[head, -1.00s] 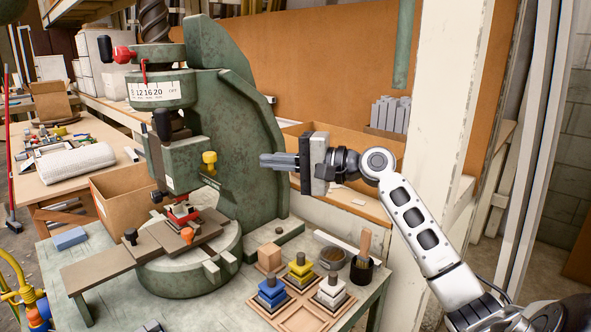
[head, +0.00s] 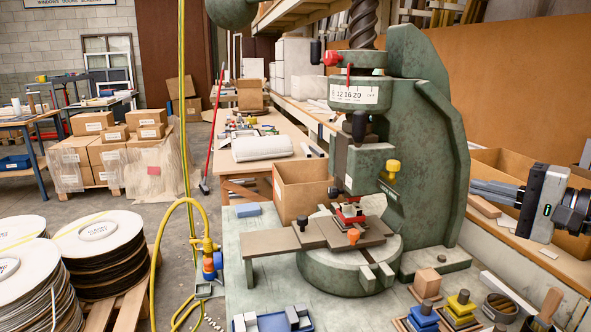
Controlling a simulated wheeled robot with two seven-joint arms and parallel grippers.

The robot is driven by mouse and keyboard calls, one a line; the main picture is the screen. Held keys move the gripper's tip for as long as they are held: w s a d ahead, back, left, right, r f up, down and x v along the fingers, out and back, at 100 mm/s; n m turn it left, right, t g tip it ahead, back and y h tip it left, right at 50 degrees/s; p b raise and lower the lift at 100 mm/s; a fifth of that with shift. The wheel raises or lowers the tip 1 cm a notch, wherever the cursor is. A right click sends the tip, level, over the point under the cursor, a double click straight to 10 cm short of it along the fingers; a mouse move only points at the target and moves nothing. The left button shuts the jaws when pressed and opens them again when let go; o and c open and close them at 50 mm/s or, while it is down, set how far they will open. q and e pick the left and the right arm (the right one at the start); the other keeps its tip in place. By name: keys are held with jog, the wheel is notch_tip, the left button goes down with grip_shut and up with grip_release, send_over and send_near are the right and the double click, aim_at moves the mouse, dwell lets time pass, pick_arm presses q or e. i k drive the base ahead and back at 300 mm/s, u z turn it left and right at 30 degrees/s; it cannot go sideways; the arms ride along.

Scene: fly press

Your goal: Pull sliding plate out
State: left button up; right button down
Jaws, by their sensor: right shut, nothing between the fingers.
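The green fly press (head: 437,130) stands on a grey-green bench. Its sliding plate (head: 270,242) is a flat grey-brown plate that lies across the round press base (head: 345,270) and sticks out to the left. A small dark knob (head: 302,222) stands on the plate and an orange knob (head: 353,236) is at its front. A red die piece (head: 349,214) sits on the plate under the ram. My right gripper (head: 474,189) is at the right edge, shut and empty, with its fingers pointing left. It is to the right of the press column, apart from the plate. My left gripper is not in view.
A cardboard box (head: 304,186) stands behind the plate's left part. A blue block (head: 248,210) lies on the bench. Blue and yellow die blocks (head: 461,305), a brush (head: 548,306) and a blue tray (head: 272,322) are at the front. A yellow hose (head: 154,265) hangs left.

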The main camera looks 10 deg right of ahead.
aim_at(324, 230)
jog(key=k, duration=1)
